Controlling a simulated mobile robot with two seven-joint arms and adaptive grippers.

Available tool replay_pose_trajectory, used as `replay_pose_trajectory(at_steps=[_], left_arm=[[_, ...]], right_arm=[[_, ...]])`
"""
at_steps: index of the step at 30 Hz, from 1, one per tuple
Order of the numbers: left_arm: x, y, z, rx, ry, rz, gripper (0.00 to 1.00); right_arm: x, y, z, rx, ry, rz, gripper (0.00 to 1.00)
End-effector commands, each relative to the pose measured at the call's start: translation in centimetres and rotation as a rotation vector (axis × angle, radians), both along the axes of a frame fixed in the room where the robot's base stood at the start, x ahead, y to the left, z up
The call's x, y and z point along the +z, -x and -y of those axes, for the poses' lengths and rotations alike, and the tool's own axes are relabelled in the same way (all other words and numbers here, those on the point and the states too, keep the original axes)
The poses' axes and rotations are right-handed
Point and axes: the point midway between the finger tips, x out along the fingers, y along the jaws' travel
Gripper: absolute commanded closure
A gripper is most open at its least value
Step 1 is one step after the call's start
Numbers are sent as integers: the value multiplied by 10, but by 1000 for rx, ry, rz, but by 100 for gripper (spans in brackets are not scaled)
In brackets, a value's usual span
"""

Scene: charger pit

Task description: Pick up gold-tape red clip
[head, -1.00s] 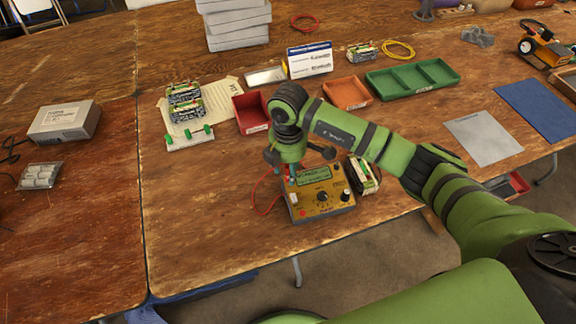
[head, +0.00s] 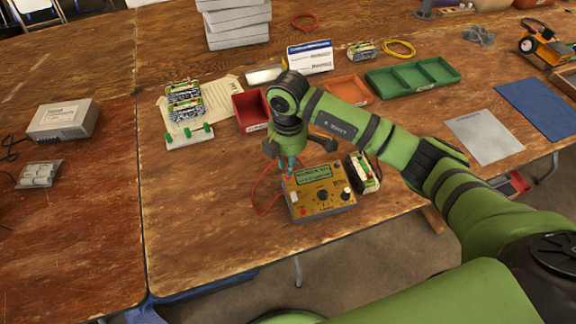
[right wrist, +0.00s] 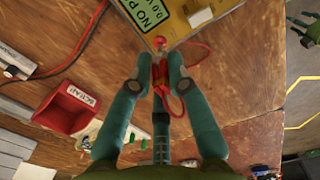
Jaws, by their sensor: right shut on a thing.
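My right gripper (head: 286,163) is over the left back corner of the yellow charger (head: 322,197). In the right wrist view its dark teal fingers (right wrist: 160,75) are closed around a red clip (right wrist: 160,44) with a red lead. The clip's tip is at the charger's edge; I cannot tell whether it touches. The gold tape on it cannot be made out. In the head view the clip is mostly hidden by the gripper, and a red lead (head: 256,190) loops left of the charger. A green part, perhaps my left gripper (right wrist: 303,31), shows at the right wrist view's edge.
A dark battery pack (head: 363,172) stands right of the charger. Behind are a red tray (head: 250,110), an orange tray (head: 346,91) and a green divided tray (head: 412,79). A white rack with green pegs (head: 190,137) is at left. The table's front left is clear.

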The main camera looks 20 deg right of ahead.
Motion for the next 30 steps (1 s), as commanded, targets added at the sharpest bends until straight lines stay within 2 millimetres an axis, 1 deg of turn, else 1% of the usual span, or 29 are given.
replay_pose_trajectory(at_steps=[2, 3, 5, 12, 18, 24, 30], left_arm=[[-8, 0, 0, 0, 0, 0, 44], [-10, 0, 0, 0, 0, 0, 44], [-11, 0, 0, 0, 0, 0, 44], [-23, -1, 0, 0, 0, 1, 44], [-28, -1, 0, 0, 0, 1, 44], [-29, -1, 0, 0, 0, 1, 44], [-29, -1, 0, 0, 0, 1, 44]], right_arm=[[14, -2, 0, 1, -2, 7, 100], [21, 1, 3, -1, 0, 5, 100], [26, 11, 14, -1, 1, 3, 100], [59, 49, 53, -1, 3, 4, 100], [79, 71, 75, -2, 2, 3, 100], [88, 80, 84, -1, 0, 1, 100], [89, 81, 84, -1, 0, 1, 100]])
